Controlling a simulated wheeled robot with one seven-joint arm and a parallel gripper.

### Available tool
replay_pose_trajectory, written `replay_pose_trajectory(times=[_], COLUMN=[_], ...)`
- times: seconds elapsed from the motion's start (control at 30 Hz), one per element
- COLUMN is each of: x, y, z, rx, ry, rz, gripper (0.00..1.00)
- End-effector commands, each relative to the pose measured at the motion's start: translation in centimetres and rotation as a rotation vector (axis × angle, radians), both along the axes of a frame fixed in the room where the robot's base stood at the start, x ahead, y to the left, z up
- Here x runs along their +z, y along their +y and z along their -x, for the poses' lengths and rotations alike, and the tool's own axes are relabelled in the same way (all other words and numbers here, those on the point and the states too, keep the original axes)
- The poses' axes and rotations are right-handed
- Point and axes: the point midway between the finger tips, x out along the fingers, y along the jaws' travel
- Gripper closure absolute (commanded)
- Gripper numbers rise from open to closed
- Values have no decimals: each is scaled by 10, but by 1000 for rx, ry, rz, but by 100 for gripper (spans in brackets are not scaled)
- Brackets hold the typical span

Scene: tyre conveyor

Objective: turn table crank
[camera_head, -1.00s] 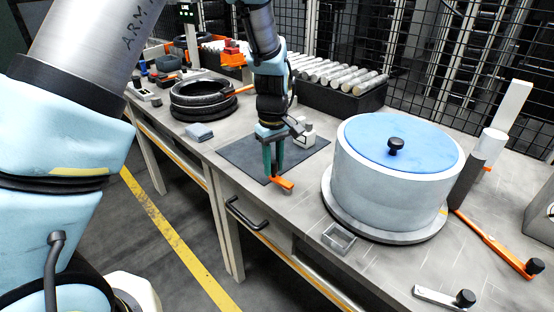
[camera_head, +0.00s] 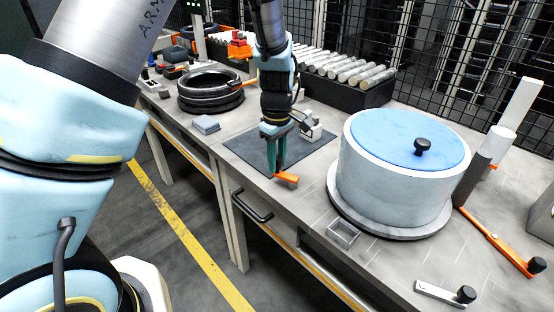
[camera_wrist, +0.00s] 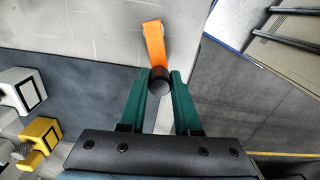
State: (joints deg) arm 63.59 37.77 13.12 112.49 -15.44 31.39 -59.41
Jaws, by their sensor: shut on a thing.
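A small orange crank arm with a black knob sits at the table's front edge. In the wrist view, the orange arm (camera_wrist: 153,42) runs up and away from the black knob (camera_wrist: 159,80). My gripper (camera_wrist: 160,82) has its two green fingers on either side of this knob and is shut on it. In the head view, my gripper (camera_head: 276,171) points down at the front edge of the dark mat. The orange crank (camera_head: 288,179) sticks out to the right of the fingertips, and the fingers hide its knob there.
A large white drum with a blue lid (camera_head: 400,170) stands right of my gripper. A small clear tray (camera_head: 343,233) lies before it. A roller rack (camera_head: 350,88) stands behind.

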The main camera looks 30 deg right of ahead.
Motion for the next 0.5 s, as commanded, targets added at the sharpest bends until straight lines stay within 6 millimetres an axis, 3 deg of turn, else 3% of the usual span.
replay_pose_trajectory(times=[0.03, 0.3, 0.5], x=[-1, 0, 0], y=[0, 0, 0], z=[1, 1, 0], rx=[-1, -1, -1], ry=[1, 1, 0], rz=[-1, -1, 0], gripper=[68, 39, 39])
